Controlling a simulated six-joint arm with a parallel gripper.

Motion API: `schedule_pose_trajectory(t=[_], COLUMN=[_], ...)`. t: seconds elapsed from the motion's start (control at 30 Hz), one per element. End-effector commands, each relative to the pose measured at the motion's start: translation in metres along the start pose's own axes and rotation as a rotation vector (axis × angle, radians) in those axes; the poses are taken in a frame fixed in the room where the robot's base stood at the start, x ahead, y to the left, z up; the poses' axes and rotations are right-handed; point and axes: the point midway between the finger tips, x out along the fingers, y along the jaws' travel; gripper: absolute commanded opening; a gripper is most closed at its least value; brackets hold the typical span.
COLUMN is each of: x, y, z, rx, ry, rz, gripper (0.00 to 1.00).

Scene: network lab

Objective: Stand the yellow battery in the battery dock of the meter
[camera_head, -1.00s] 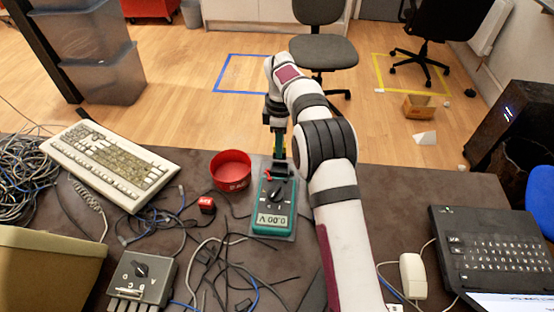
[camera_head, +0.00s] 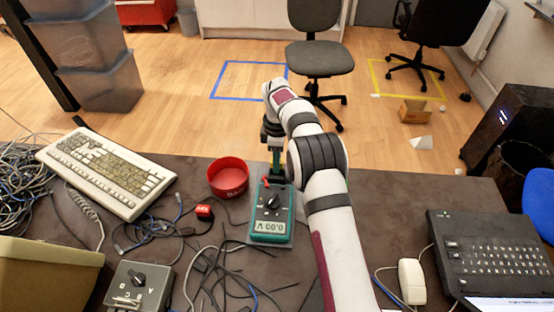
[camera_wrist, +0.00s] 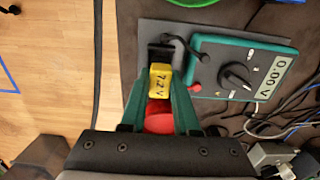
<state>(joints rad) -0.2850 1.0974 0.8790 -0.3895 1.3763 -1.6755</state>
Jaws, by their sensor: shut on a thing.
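The yellow battery (camera_wrist: 160,80), marked 7.2 V, is between the green fingers of my gripper (camera_wrist: 160,88) in the wrist view. My gripper is shut on it. The black battery dock (camera_wrist: 159,53) shows just beyond the battery, at the far end of the teal meter (camera_wrist: 240,72). I cannot tell whether the battery touches the dock. In the head view, my gripper (camera_head: 276,160) points down at the far end of the meter (camera_head: 272,208). The battery is hard to make out there.
A red bowl (camera_head: 228,178) stands close to the left of my gripper. A keyboard (camera_head: 105,172) is at left, a mouse (camera_head: 411,280) and laptop (camera_head: 480,245) at right.

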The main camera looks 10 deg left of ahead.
Motion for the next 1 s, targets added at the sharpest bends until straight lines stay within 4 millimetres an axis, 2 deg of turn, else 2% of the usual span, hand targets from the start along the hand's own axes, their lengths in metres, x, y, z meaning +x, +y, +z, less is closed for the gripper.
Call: schedule_pose_trajectory(t=[1.0], x=[0.01], y=[0.0], z=[0.0], rx=[0.0], ry=[0.0], rz=[0.001], gripper=[0.0])
